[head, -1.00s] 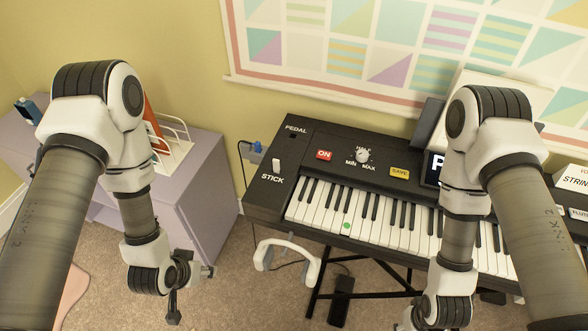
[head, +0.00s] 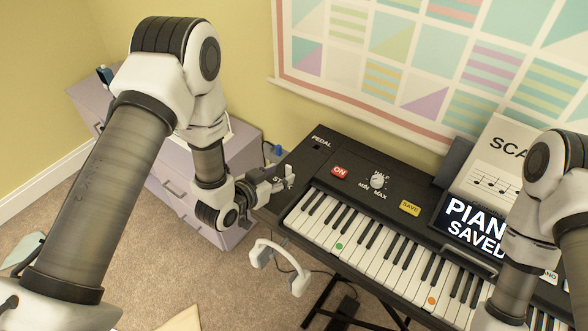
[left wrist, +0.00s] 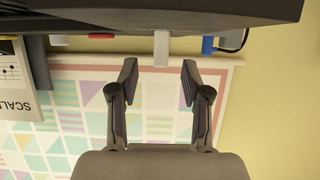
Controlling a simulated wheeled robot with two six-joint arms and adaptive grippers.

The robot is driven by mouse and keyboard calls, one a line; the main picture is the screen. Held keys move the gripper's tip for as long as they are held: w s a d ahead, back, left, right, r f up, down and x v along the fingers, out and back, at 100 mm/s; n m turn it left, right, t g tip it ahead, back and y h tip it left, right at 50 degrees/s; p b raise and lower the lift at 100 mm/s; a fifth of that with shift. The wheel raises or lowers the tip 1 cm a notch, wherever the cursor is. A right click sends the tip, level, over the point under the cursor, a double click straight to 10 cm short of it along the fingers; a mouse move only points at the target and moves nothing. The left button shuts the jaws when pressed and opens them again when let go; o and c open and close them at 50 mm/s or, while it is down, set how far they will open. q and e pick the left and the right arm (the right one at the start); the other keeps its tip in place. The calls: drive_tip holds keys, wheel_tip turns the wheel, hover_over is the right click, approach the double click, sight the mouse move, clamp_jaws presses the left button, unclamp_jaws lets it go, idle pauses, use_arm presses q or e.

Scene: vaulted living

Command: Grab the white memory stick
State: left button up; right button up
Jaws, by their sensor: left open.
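The white memory stick (left wrist: 161,48) stands out from the edge of the dark keyboard in the left wrist view. My left gripper (left wrist: 158,76) is open, and its two fingers lie either side of the line of the stick. The stick's free end reaches near the gap between the fingertips, and nothing is gripped. In the head view, my left gripper (head: 285,180) is at the keyboard's left end, over the STICK label, and largely covers the stick there. My right arm shows at the right, but its gripper is out of the picture.
The keyboard (head: 318,165) has a red ON button (head: 339,172), a knob (head: 377,181) and a screen (head: 472,228) reading "PIANO SAVED". A blue plug (left wrist: 208,45) with a cable is close beside the stick. White headphones (head: 270,248) hang in front. A lilac cabinet (head: 240,150) stands left.

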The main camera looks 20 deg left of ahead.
sight(288, 170)
use_arm(q)
drive_tip(key=p+x, duration=0.1)
drive_tip(key=x, duration=0.4)
drive_tip(key=shift+w+f, duration=0.2)
drive_tip(key=shift+w, duration=0.05)
drive_tip(key=shift+s+r, duration=0.2)
drive_tip(key=shift+c, duration=1)
clamp_jaws()
